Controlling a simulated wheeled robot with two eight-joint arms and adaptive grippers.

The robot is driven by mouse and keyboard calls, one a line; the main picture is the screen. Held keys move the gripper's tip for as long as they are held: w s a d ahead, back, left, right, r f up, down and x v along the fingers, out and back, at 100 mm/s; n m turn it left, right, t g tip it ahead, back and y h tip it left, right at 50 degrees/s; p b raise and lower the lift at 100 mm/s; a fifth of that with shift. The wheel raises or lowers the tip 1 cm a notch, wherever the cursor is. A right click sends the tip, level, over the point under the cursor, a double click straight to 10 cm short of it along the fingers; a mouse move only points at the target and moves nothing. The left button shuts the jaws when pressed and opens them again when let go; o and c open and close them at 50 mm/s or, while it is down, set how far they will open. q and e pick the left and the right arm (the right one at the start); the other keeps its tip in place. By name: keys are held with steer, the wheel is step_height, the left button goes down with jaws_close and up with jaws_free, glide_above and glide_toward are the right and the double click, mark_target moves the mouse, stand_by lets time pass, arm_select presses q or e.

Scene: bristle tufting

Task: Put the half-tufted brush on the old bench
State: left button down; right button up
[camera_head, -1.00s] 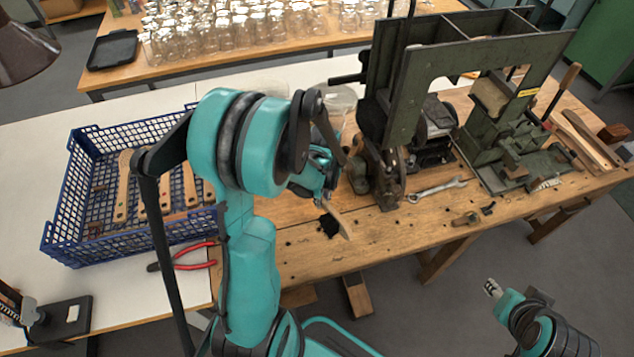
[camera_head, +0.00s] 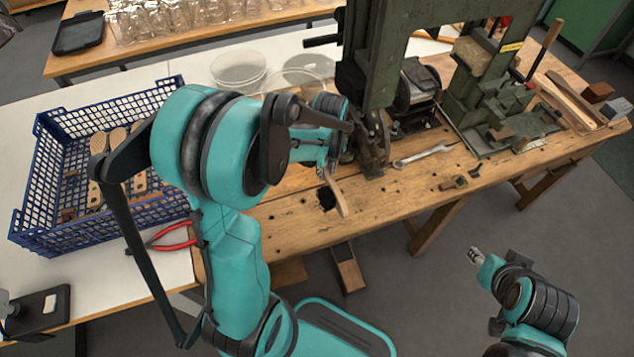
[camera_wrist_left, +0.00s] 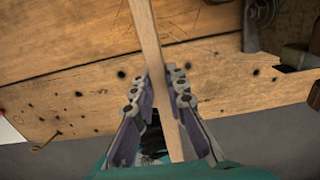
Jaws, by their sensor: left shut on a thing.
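My left gripper (camera_head: 328,168) is shut on the half-tufted brush (camera_head: 338,196), over the old bench (camera_head: 285,240). The brush shows as a pale, narrow wooden strip pointing toward the bench's front edge. In the left wrist view the strip (camera_wrist_left: 149,45) runs between the two fingers (camera_wrist_left: 157,100) and on past them, with bench wood behind it. Something dark sits beside it low between the fingers; I cannot tell whether this is bristle. Whether the brush touches the bench is unclear. My right gripper (camera_head: 475,256) is off the bench at lower right, its jaws too small to read.
A dark green press (camera_head: 385,60) and a wrench (camera_head: 422,155) are on the bench to the right. A black patch (camera_head: 326,198) lies beside the brush. A blue crate (camera_head: 60,235) with wooden brushes and red pliers (camera_head: 170,238) are on the white table left. The bench's front strip is mostly clear.

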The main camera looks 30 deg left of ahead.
arm_select(q)
steer(key=a+f, duration=0.1)
steer(key=a, duration=0.1)
steer(key=shift+a+f+b, duration=0.3)
steer(key=shift+a+f, duration=0.1)
steer(key=shift+f+b, duration=0.95)
steer(key=shift+f, duration=0.95)
steer(key=shift+f, duration=0.15)
steer(key=c, duration=1.5)
jaws_free()
steer(key=shift+c, duration=0.2)
